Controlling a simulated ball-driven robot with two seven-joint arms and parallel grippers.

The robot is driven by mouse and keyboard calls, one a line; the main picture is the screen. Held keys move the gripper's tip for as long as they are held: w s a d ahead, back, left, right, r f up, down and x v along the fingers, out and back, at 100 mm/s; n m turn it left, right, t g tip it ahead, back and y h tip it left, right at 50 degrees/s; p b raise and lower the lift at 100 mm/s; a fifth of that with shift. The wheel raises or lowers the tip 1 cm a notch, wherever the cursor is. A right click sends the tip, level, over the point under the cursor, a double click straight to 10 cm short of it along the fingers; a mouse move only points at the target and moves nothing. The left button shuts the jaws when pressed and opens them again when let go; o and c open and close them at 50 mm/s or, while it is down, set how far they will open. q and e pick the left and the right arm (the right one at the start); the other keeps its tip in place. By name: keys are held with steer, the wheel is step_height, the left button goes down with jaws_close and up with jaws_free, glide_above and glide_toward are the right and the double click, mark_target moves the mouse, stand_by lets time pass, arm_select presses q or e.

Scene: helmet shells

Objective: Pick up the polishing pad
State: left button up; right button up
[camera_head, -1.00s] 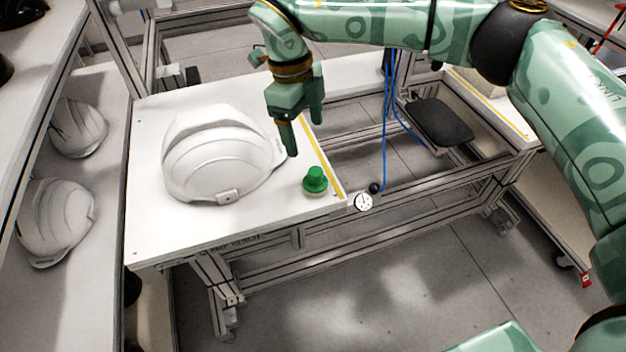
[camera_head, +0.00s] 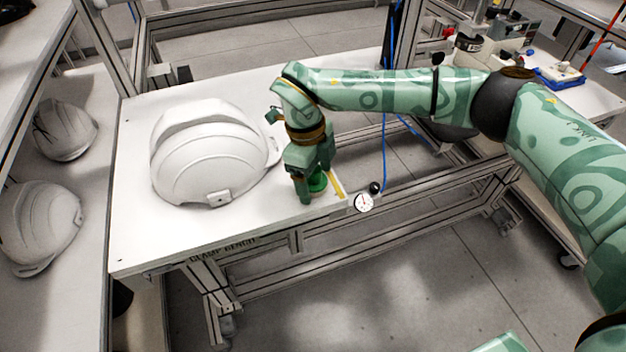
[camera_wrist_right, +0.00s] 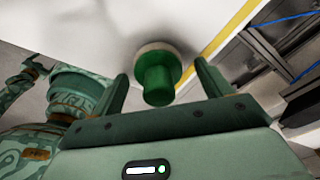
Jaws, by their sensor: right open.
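The polishing pad (camera_head: 318,184) is a green knob on a round pale-edged base. It sits on the white bench near its right front corner, partly hidden by my right gripper in the head view. My right gripper (camera_head: 313,190) is over it, pointing down. In the right wrist view the pad (camera_wrist_right: 158,75) lies between the two open fingers of my right gripper (camera_wrist_right: 160,82), with gaps on both sides. My left gripper is not in view.
A white helmet shell (camera_head: 212,160) stands on the bench (camera_head: 150,240) just left of my right gripper. A round gauge (camera_head: 363,203) is at the bench's right edge, near a blue hose (camera_head: 386,130). More helmet shells (camera_head: 38,228) lie on a shelf at left.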

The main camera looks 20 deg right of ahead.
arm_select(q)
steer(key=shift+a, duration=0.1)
arm_select(e)
steer(key=shift+r, duration=0.1)
steer(key=c, duration=1.1)
step_height(320, 180, up, 4)
steer(key=shift+f+p, duration=0.1)
steer(key=shift+p, duration=0.85)
arm_select(q)
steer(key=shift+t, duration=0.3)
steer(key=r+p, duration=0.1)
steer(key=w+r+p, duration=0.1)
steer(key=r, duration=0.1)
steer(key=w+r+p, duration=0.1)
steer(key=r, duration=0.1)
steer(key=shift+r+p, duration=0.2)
steer(key=shift+p, duration=0.2)
arm_select(e)
steer(key=s+a+r, duration=0.6)
steer(key=a, duration=0.1)
steer(key=s+a+r, duration=0.3)
steer(key=shift+a+r, duration=0.1)
steer(key=shift+a, duration=0.25)
steer(key=shift+o, duration=0.5)
